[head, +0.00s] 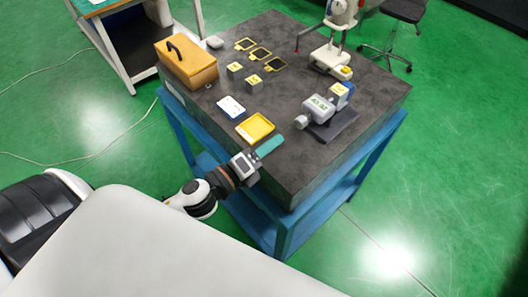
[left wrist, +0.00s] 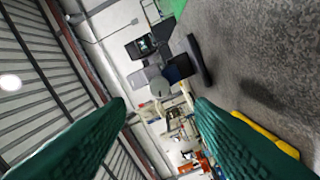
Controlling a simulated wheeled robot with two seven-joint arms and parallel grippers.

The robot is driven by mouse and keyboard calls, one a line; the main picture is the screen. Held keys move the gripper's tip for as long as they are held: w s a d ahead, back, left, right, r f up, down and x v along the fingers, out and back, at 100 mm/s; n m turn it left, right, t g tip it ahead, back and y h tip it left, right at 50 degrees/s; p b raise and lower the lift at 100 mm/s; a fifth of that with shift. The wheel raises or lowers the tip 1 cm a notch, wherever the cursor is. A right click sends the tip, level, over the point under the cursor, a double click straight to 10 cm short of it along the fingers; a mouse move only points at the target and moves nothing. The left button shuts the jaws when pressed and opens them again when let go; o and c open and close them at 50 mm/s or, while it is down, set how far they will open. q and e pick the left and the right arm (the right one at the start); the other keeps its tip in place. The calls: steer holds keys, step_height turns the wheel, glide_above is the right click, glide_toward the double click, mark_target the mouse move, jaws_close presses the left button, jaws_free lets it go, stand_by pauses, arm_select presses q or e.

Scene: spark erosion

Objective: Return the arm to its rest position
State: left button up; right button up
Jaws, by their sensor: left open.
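My left arm comes in from the lower left in the head view. Its gripper (head: 268,147) is over the front edge of the dark table top (head: 215,110), just right of the yellow tray (head: 255,128). In the left wrist view the two green fingers (left wrist: 160,105) stand wide apart with nothing between them. The wrist view is tilted and looks along the table into the room. My right gripper does not show in either view.
A grey device (head: 319,108) stands on a dark pad right of the gripper. Green floor (head: 420,180) is clear to the right.

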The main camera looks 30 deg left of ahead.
arm_select(q)
steer(key=shift+s+a, duration=0.25)
steer(key=shift+s, duration=0.4)
